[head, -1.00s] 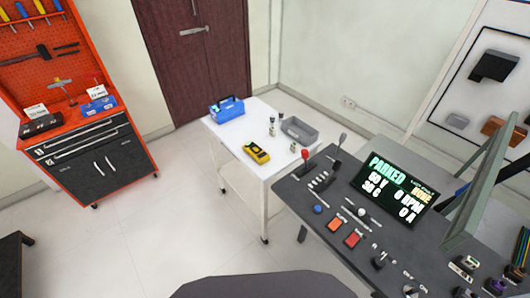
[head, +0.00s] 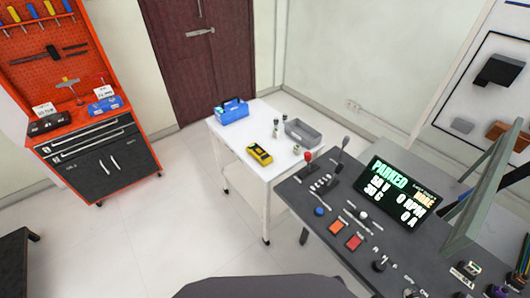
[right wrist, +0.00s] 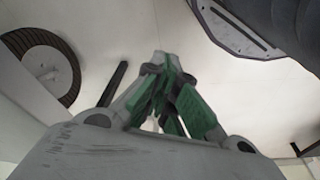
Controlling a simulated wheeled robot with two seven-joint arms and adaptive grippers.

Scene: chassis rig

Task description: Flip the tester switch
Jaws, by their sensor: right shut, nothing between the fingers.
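A yellow handheld device with a dark face (head: 259,153), which looks like the tester, lies on the white table (head: 232,150). Its switch is too small to make out. My right gripper (right wrist: 163,62) shows in the right wrist view, with its green-padded fingers shut together and nothing between them. It is not near the yellow device in that view; pale floor lies behind it. Neither gripper shows in the head view.
A blue box (head: 232,111), small bottles and a grey bin (head: 301,132) share the white table. The dark console (head: 318,212) with levers, buttons and a PARKED screen (head: 395,190) adjoins it at right. An orange tool cabinet (head: 80,128) stands left. Floor between is clear.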

